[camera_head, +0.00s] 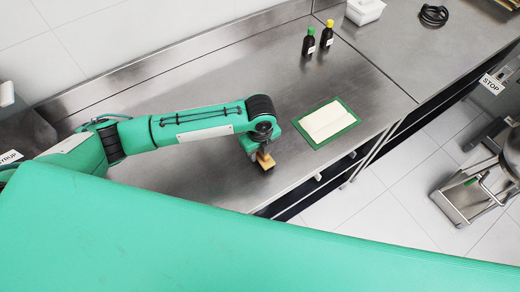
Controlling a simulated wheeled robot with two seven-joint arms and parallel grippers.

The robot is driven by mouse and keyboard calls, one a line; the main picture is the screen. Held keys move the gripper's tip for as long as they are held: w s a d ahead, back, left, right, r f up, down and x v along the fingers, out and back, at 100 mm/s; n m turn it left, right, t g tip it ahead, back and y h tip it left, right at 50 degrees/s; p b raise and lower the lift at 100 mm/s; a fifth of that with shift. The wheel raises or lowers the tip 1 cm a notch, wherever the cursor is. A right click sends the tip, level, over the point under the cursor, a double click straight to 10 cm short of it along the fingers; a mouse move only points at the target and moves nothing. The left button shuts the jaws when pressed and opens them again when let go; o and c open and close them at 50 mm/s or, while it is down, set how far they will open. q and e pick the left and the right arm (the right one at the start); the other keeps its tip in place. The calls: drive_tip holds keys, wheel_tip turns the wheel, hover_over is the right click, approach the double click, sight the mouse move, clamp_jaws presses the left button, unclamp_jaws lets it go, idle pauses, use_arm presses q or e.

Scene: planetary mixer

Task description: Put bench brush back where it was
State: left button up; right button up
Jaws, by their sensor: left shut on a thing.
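My left arm reaches in from the left over the steel counter (200,180). My left gripper (262,152) points down near the counter's front edge and is shut on the bench brush (265,160). The brush shows as a small tan block with a dark lower part. Its upper part is hidden by the gripper, and I cannot tell whether it touches the counter. A green-bordered mat with a pale middle (345,135) lies to the right of the gripper, apart from it. My right gripper is not in view.
Two dark bottles, one with a green cap (309,42) and one with a yellow cap (327,35), stand at the back. A white container (365,11) and a black coil (433,15) are farther right. A wheeled steel stand (462,200) is on the floor at right.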

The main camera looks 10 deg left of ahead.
use_arm(q)
drive_tip(key=shift+f, duration=0.4)
drive_tip(key=shift+f, duration=0.1)
drive_tip(key=o, duration=0.9)
